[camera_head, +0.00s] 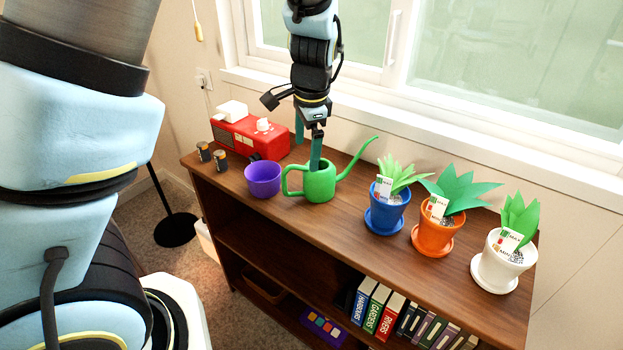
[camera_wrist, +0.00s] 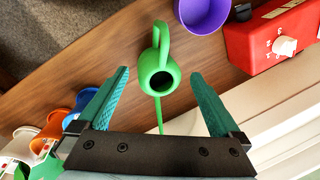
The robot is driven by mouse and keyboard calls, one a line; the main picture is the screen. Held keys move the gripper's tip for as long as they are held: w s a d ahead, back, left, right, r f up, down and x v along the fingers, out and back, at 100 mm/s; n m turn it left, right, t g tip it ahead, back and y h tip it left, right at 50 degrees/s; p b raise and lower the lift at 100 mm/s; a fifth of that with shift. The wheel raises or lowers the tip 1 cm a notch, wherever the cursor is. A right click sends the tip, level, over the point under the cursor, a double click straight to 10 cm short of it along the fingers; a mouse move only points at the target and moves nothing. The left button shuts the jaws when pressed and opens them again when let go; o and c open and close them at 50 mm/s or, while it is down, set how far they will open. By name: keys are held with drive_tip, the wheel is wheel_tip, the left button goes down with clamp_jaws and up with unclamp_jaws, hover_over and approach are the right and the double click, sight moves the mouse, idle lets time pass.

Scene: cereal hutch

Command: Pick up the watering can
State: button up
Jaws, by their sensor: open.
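The green watering can (camera_head: 320,186) stands upright on the wooden hutch top, between the purple pot and the blue pot. Its handle points left and its spout points up and right in the head view. My gripper (camera_head: 307,150) points down over the can, with one teal finger overlapping its rim in the picture. In the wrist view the can (camera_wrist: 154,79) appears between the two spread fingers of my gripper (camera_wrist: 160,74), with gaps on both sides. The fingers are open and hold nothing. I cannot tell whether a fingertip touches the can.
A purple pot (camera_head: 262,181) stands close left of the can, and a red radio (camera_head: 250,138) sits behind it. Blue (camera_head: 385,217), orange (camera_head: 431,240) and white (camera_head: 495,268) plant pots line the right. Two small cylinders (camera_head: 220,160) stand at the left edge. The window wall is behind.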

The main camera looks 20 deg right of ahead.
sight(306, 168)
drive_tip(key=shift+w+d+f+p, duration=0.1)
drive_tip(key=shift+w+f+p, duration=0.2)
drive_tip(key=shift+f, duration=1)
drive_tip(key=shift+w+d+f+p, duration=0.1)
drive_tip(key=shift+w+f+p, duration=0.2)
drive_tip(key=shift+f, duration=0.95)
drive_tip(key=shift+w+d+f+p, duration=0.1)
drive_tip(key=shift+w+f+p, duration=0.15)
drive_tip(key=shift+f, duration=1.05)
drive_tip(key=shift+s, duration=0.1)
clamp_jaws()
